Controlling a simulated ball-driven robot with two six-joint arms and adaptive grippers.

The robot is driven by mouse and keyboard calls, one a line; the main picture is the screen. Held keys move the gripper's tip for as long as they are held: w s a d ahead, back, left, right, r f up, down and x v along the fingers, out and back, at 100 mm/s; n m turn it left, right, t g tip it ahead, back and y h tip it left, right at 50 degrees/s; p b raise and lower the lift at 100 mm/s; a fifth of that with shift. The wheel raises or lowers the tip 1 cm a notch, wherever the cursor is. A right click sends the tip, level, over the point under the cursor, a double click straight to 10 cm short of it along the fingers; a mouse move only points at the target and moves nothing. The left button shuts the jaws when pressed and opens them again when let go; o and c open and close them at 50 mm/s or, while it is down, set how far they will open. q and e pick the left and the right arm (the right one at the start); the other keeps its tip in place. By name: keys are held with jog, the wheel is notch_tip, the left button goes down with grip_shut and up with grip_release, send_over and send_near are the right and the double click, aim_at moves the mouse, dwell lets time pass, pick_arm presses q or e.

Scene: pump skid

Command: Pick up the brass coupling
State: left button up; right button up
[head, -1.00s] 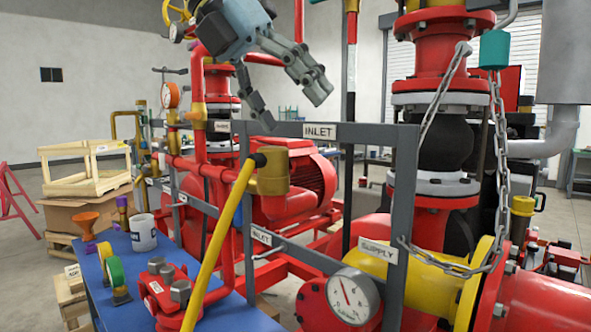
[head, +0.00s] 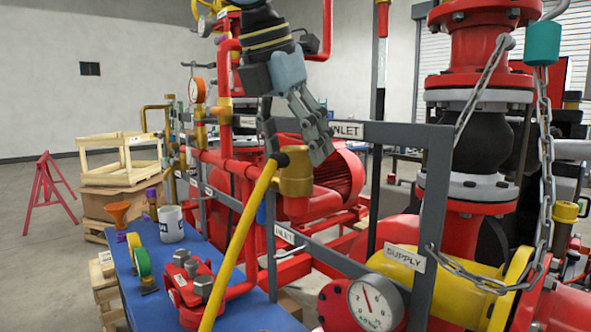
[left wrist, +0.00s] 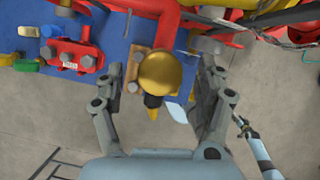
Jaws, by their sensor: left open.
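The brass coupling (head: 295,172) is a gold-coloured, upright, rounded piece in the middle of the head view, beside the black tip of a yellow lever (head: 240,243). In the left wrist view the coupling (left wrist: 160,72) shows from above as a gold disc. My left gripper (head: 293,146) comes down over it, open, with one finger on each side. In the left wrist view the gripper (left wrist: 162,76) has the coupling between its fingers, with gaps on both sides. A grey-blue arm part at the right of that view seems to be my right arm; its jaws are too small to read.
A grey frame with an INLET sign (head: 346,130) stands close behind and right of the coupling. A red pipe (head: 228,140) rises to its left.

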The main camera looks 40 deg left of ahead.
pick_arm(q)
jog(key=shift+x, duration=0.8)
jog(key=shift+r, duration=0.15)
jog(key=shift+c, duration=0.8)
jog(key=c, duration=1.2)
jog(key=shift+r, duration=0.1)
jog(key=shift+r, duration=0.3)
notch_tip(320, 180, up, 4)
jog(key=shift+s+d+f, duration=0.1)
jog(key=shift+s+f, duration=0.05)
jog(key=shift+s, duration=0.05)
jog(key=shift+s+d+r+b, duration=0.45)
jog(key=shift+s+r, duration=0.65)
jog(key=shift+s, duration=0.7)
jog(key=shift+s+d+r+b, duration=0.3)
jog(key=shift+s+d+r, duration=0.25)
jog(key=shift+s+r, duration=0.9)
jog(key=shift+s+d+r+b, duration=0.45)
jog(key=shift+s+r, duration=0.25)
jog(key=shift+s, duration=1.5)
